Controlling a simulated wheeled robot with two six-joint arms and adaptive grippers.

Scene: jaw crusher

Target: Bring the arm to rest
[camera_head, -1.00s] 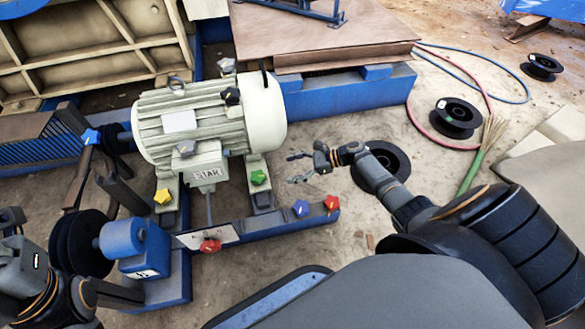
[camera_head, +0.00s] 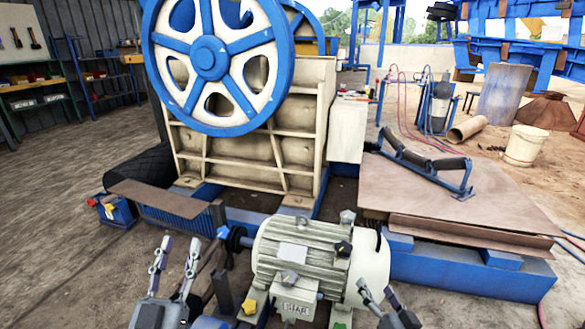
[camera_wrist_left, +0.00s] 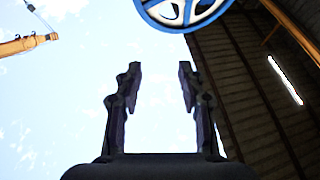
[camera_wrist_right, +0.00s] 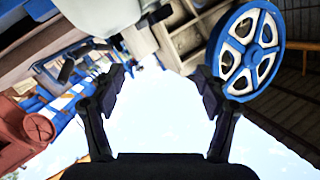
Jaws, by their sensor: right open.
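My left gripper (camera_head: 176,258) stands upright at the bottom left of the head view, left of the cream motor (camera_head: 318,258). In the left wrist view the left gripper (camera_wrist_left: 158,72) has its fingers apart with only sky between them. My right gripper (camera_head: 382,296) is at the bottom of the head view, in front of the motor's right end. In the right wrist view the right gripper (camera_wrist_right: 163,78) is open and empty, pointing up. Neither gripper holds anything. The arms below the grippers are mostly out of the head view.
The jaw crusher with its blue and white flywheel (camera_head: 210,58) stands behind the motor. A brown plate (camera_head: 440,195) with a roller frame (camera_head: 425,160) lies at right. A white bucket (camera_head: 523,146) stands farther back. Shelves (camera_head: 35,100) line the left wall. Open floor lies at left.

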